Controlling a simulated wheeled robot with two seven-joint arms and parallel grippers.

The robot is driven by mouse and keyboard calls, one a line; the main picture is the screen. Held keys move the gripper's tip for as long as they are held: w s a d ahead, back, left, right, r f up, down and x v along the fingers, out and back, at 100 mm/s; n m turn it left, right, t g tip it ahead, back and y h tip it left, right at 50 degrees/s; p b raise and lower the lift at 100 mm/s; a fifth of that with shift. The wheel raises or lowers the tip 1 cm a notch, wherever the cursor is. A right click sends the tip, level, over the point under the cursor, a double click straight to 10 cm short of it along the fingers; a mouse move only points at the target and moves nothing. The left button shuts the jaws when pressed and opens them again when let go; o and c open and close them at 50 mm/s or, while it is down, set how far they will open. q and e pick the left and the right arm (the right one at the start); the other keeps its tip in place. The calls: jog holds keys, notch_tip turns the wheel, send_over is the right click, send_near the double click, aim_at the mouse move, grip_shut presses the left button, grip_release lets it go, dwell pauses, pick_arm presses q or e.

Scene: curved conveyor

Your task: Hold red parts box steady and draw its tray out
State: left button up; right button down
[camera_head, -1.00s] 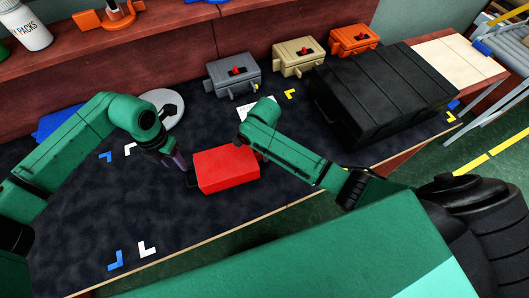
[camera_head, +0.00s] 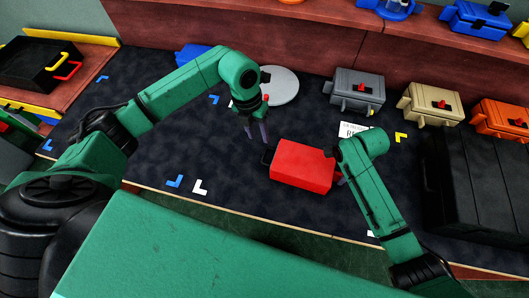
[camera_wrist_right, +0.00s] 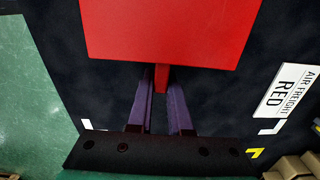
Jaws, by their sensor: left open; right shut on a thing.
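The red parts box (camera_head: 300,166) sits on the dark mat in the middle of the head view. A dark handle (camera_head: 266,157) sticks out of its left end. My left gripper (camera_head: 257,138) is open and empty, just behind the handle and apart from the box. My right gripper (camera_head: 340,178) is at the box's right end, its fingers partly hidden by my arm in the head view. In the right wrist view, the right gripper (camera_wrist_right: 162,98) is shut on a red tab (camera_wrist_right: 162,77) of the box (camera_wrist_right: 168,30).
Grey (camera_head: 356,92), beige (camera_head: 432,106) and orange (camera_head: 500,119) boxes stand along the back right. A large black case (camera_head: 480,190) lies at right. A grey disc (camera_head: 275,87) and a blue box (camera_head: 195,54) are behind my left arm. A label card (camera_wrist_right: 288,90) lies beside the box.

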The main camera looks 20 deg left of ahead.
aim_at(263, 157)
pick_arm(q)
jog(key=shift+n, duration=0.6)
jog(key=f, duration=0.7)
jog(key=d+f, duration=0.1)
jog(key=f, duration=0.3)
jog(key=shift+f, duration=0.2)
jog(key=shift+c, duration=0.3)
grip_shut()
jog(key=shift+r, duration=0.1)
